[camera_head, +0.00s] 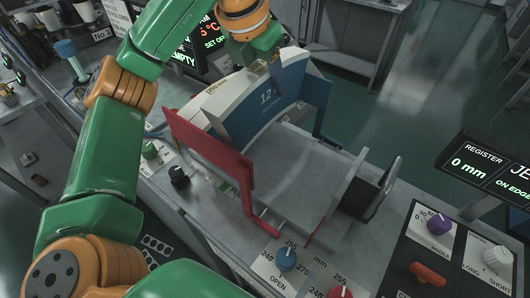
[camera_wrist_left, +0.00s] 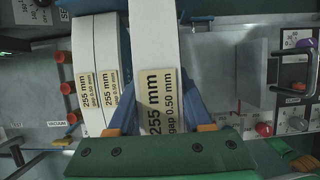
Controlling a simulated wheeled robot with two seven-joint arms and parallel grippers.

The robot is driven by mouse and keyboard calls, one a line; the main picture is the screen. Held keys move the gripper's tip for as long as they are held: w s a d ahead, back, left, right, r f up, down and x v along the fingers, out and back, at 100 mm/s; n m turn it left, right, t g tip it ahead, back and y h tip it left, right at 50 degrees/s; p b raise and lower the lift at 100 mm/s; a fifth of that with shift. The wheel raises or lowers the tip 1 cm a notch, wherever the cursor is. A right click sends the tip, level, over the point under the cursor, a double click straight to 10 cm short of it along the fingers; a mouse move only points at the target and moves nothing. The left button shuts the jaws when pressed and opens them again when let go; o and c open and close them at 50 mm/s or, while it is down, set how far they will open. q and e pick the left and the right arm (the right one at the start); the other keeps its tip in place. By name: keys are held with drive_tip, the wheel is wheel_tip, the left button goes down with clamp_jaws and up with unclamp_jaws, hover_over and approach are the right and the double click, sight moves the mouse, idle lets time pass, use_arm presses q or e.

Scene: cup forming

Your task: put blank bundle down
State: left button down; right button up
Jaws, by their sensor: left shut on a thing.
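My left gripper (camera_head: 276,66) is shut on a blank bundle (camera_head: 265,104), which has a blue printed face marked 12. In the left wrist view the held bundle (camera_wrist_left: 154,40) stands between the blue fingers of the gripper (camera_wrist_left: 160,105), with a label reading 255 mm, gap 0.50 mm. Two more white bundles (camera_wrist_left: 88,75) with matching labels stand close on its left. The held bundle is above or in the feeder between a red side plate (camera_head: 212,150) and a blue side plate (camera_head: 317,92); whether its underside touches is hidden. My right gripper is not in view.
A bare metal feeder bed (camera_head: 300,165) lies in front of the bundle, ending at a dark plate with a handle (camera_head: 372,190). A blue knob (camera_head: 287,257) and a purple knob (camera_head: 438,224) sit nearby. A register display (camera_head: 475,168) reads 0 mm.

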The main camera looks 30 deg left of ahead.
sight(249, 75)
use_arm(q)
wheel_tip(249, 75, down, 9)
drive_tip(key=shift+w+f+p, duration=0.1)
drive_tip(key=shift+w+p, duration=0.05)
drive_tip(key=shift+p, duration=0.3)
drive_tip(key=shift+w+f, duration=0.1)
drive_tip(key=shift+f, duration=0.05)
drive_tip(key=shift+c, duration=1.6)
unclamp_jaws()
drive_tip(key=shift+d, duration=0.1)
drive_tip(key=v, duration=1.2)
